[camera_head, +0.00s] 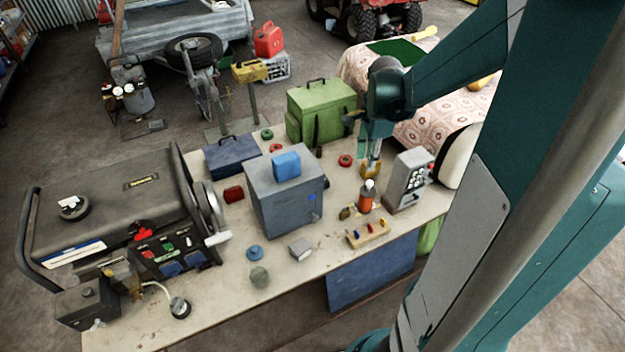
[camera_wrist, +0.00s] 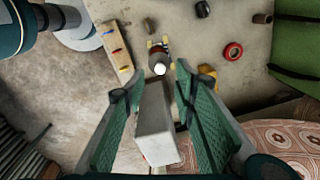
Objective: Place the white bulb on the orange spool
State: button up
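The orange spool (camera_head: 366,201) stands upright on the workbench, left of a grey keypad box. The white bulb (camera_head: 369,184) shows as a small pale round shape at the spool's top and appears to rest on it. In the wrist view the bulb (camera_wrist: 160,69) is a white disc against the darker spool (camera_wrist: 157,55), beyond my fingertips. My gripper (camera_head: 372,168) points down, above and behind the spool in the head view. In the wrist view my gripper (camera_wrist: 152,84) is open, its two green-padded fingers wide apart, with nothing held between them.
The grey keypad box (camera_head: 408,182) stands close on the right and shows between my fingers (camera_wrist: 155,125). A wooden tool block (camera_head: 368,233) lies in front of the spool. A red ring (camera_head: 345,160), green case (camera_head: 321,112) and grey cabinet (camera_head: 285,203) stand leftward.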

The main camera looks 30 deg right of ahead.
jog(key=s+a+r+n+t, duration=0.2)
jog(key=s+a+r+n, duration=0.2)
jog(key=a+n, duration=0.3)
jog(key=s+a+r+n+t, duration=0.2)
jog(key=s+a+r+n, duration=0.2)
jog(key=a+n, duration=0.3)
jog(key=s+a+r+n+t, duration=0.2)
jog(key=s+a+r+n, duration=0.2)
jog(key=a, duration=0.9)
jog(key=shift+a+r+n+t, duration=0.35)
jog(key=shift+r+n, duration=0.75)
jog(key=shift+n, duration=0.7)
